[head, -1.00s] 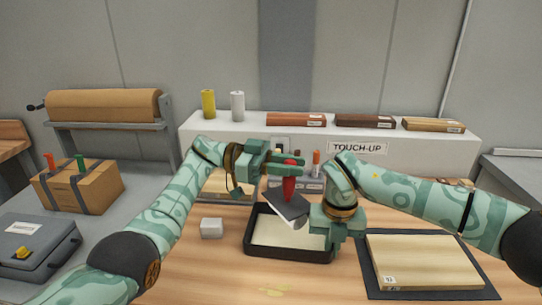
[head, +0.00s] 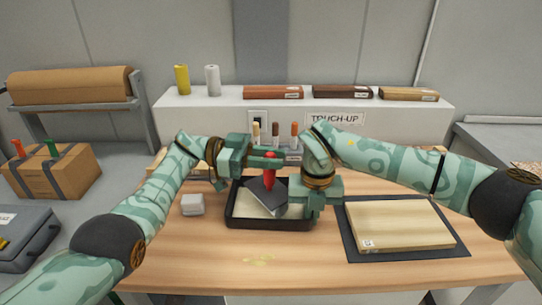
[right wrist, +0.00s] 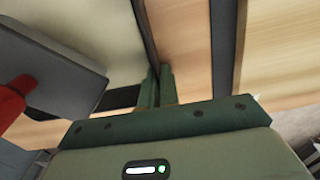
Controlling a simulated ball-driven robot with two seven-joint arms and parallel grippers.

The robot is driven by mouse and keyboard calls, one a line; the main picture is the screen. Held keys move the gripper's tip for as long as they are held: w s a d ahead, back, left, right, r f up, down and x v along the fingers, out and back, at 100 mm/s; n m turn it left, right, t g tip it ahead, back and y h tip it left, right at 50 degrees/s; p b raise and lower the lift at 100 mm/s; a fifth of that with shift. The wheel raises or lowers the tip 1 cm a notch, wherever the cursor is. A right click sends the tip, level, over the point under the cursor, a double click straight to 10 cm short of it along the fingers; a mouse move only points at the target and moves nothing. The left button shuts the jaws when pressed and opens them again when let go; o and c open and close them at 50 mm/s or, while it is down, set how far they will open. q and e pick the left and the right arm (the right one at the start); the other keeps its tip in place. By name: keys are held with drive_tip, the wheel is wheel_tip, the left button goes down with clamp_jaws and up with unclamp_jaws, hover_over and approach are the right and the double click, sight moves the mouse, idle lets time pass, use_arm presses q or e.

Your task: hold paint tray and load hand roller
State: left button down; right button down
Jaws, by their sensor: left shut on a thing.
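The hand roller's red handle (head: 269,180) is in my left gripper (head: 270,161), which is shut on it from the left. Its dark grey head (head: 268,196) is tilted, low over the paint tray; I cannot tell whether it touches the paint. The black paint tray (head: 262,225) holds pale paint and sits on the wooden table. My right gripper (head: 314,208) is at the tray's right wall, fingers pointing down. In the right wrist view its fingers (right wrist: 158,88) sit close on both sides of the tray wall (right wrist: 147,35), and the roller's grey head (right wrist: 50,70) shows at left.
A pale wood panel (head: 398,225) lies on a dark mat (head: 357,250) at right. A small white block (head: 192,205) stands left of the tray. A white touch-up shelf (head: 400,118) closes off the back.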

use_arm(q)
drive_tip(key=shift+f, duration=0.35)
idle(1.2)
